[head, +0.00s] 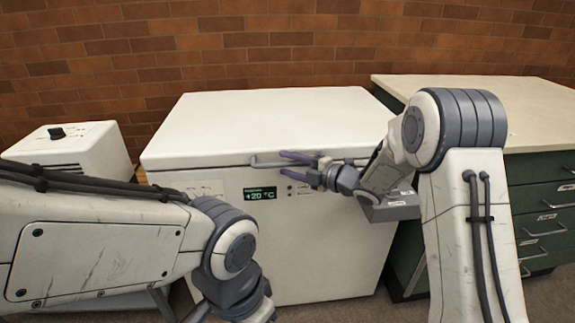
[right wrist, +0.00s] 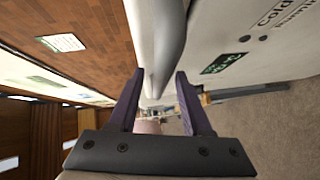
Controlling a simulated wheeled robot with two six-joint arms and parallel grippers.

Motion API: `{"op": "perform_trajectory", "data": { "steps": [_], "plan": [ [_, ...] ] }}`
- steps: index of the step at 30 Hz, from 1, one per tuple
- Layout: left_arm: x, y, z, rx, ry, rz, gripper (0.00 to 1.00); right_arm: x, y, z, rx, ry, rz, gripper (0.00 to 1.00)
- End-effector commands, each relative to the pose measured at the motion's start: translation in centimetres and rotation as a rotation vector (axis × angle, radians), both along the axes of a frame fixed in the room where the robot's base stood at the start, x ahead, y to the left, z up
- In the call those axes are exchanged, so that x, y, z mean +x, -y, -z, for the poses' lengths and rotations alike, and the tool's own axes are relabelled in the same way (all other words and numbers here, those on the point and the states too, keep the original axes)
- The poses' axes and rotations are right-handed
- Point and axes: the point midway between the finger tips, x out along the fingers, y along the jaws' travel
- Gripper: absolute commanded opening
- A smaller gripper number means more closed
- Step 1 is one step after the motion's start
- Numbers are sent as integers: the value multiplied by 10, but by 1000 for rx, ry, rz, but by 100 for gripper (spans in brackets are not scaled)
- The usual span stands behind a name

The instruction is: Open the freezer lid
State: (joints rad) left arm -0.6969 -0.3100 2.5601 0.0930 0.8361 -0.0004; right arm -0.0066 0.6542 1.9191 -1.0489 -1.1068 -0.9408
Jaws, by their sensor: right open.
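The white chest freezer (head: 300,270) stands against the wall with its lid (head: 270,120) down flat. A pale bar handle (head: 268,162) runs along the lid's front edge; it also shows in the right wrist view (right wrist: 170,40). My right gripper (head: 285,157) is open at the handle, with its purple fingers pointing left. In the right wrist view my right gripper (right wrist: 159,72) has one finger on each side of the handle's line, with gaps visible. I cannot tell if either finger touches it. My left arm is low at the left; its fingers are out of view.
A green display (head: 260,194) reading +20 °C is on the freezer front below the handle. A white box-shaped device (head: 85,145) stands to the left. A green drawer cabinet (head: 545,205) with a pale, bare worktop (head: 480,95) stands close on the right. Brick wall is behind.

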Motion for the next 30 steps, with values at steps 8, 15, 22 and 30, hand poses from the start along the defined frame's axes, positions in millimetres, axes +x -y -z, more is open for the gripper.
{"op": "perform_trajectory", "data": {
  "steps": [8,15,22,30],
  "plan": [
    [0,0,0,0,0,0,50,3,-4,1,0,-1,0,49],
    [0,0,0,0,0,0,50,3,-3,1,-1,-1,0,0],
    [0,0,0,0,0,0,50,3,-3,1,-1,-1,1,0],
    [0,0,0,0,0,0,50,2,-3,1,-2,-1,1,0]
  ]
}}
